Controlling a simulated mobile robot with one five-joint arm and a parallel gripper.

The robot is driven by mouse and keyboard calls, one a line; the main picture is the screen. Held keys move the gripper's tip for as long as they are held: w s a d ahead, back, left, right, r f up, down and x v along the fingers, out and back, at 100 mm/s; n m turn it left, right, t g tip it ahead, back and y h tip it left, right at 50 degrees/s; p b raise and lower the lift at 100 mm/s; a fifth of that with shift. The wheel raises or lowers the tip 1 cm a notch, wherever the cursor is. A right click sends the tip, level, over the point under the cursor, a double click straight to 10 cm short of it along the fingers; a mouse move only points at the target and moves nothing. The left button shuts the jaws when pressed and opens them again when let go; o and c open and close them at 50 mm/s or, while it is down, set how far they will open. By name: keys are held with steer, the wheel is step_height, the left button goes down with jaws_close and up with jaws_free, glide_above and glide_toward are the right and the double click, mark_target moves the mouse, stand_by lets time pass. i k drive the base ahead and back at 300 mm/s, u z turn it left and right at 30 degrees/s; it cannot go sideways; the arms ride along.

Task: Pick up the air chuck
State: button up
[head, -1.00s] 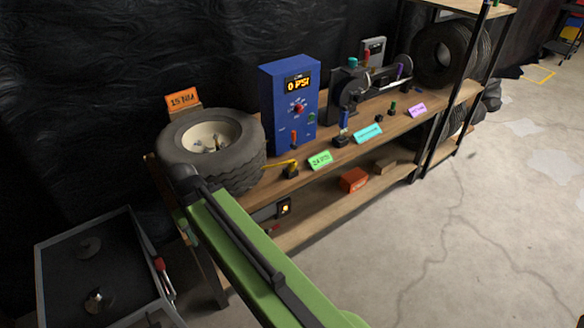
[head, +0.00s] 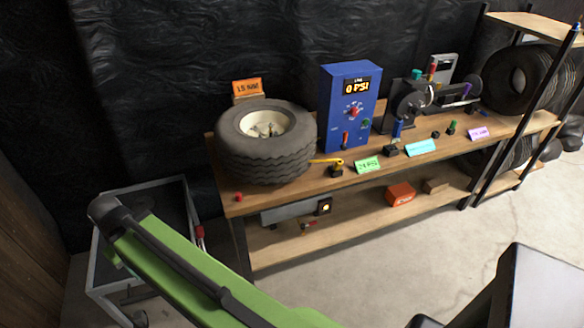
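A small yellow piece with a black base (head: 326,161) sits on the bench top, just right of the tyre and in front of the blue gauge box; it may be the air chuck, but it is too small to be sure. A small blue-topped piece on a black base (head: 397,130) stands farther right. The blue box (head: 340,125) has a display reading 0 PSI. The tyre (head: 240,160) lies flat at the bench's left end. My green arm crosses the lower left, but no gripper fingers show.
The wooden bench (head: 290,190) carries green, cyan and purple label cards. A red-orange box (head: 400,193) lies on its lower shelf. A grey cart (head: 118,285) stands left of the bench. Upright tyres (head: 515,80) fill the right rack. Floor in front is open.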

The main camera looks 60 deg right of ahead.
mark_target(338, 165)
steer(key=u, duration=0.4)
steer(key=k, duration=1.8)
steer(key=z, duration=0.7)
steer(key=i, duration=0.95)
steer(key=z, duration=0.1)
